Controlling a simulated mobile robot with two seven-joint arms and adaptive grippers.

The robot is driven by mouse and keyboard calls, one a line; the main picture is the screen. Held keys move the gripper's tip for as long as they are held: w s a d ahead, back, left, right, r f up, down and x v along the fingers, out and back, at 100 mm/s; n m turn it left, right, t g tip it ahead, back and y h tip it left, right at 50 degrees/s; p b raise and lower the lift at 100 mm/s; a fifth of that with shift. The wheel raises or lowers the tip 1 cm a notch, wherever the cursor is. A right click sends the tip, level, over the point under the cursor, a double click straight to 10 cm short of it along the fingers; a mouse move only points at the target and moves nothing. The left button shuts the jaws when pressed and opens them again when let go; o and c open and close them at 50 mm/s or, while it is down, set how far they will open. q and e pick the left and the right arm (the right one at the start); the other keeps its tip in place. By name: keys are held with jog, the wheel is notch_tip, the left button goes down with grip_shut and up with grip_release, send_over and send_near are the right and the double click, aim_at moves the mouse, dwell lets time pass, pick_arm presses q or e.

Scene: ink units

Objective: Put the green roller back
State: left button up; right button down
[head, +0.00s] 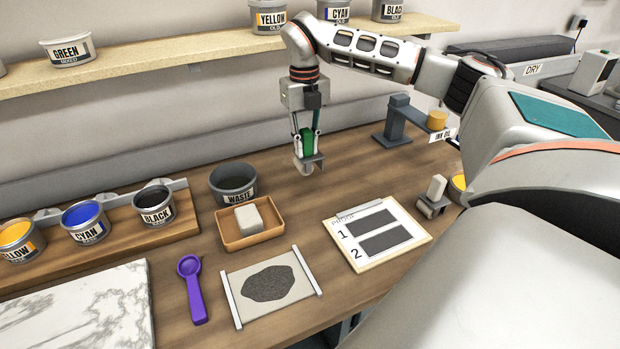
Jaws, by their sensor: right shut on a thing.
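My right gripper (307,138) is shut on the green roller (306,146) and holds it up above the wooden table, near the back wall. The roller's green part shows between the fingers, and a pale grey end hangs below them. Part of the roller is hidden by the fingers. A small dark stand (431,206) with a pale block on it is at the right, beside my arm. I cannot tell whether it is the roller's place. My left gripper is not in view.
The waste tub (233,184), an orange tray (251,238) with a pale block, the proof board (376,235) and a purple spoon (193,288) are on the table. The ink oil post (393,122) stands right of the roller. The table below the roller is clear.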

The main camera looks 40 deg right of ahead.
notch_tip(320, 180, down, 9)
jog(key=shift+f, duration=0.1)
dwell(0.4)
jog(key=shift+s+a+f, duration=0.1)
jog(key=shift+s+f, duration=0.05)
jog(key=shift+f, duration=0.3)
jog(key=shift+s+f, duration=0.1)
jog(key=shift+f, duration=0.1)
jog(key=c, duration=1.9)
grip_release()
jog(key=shift+f, duration=0.15)
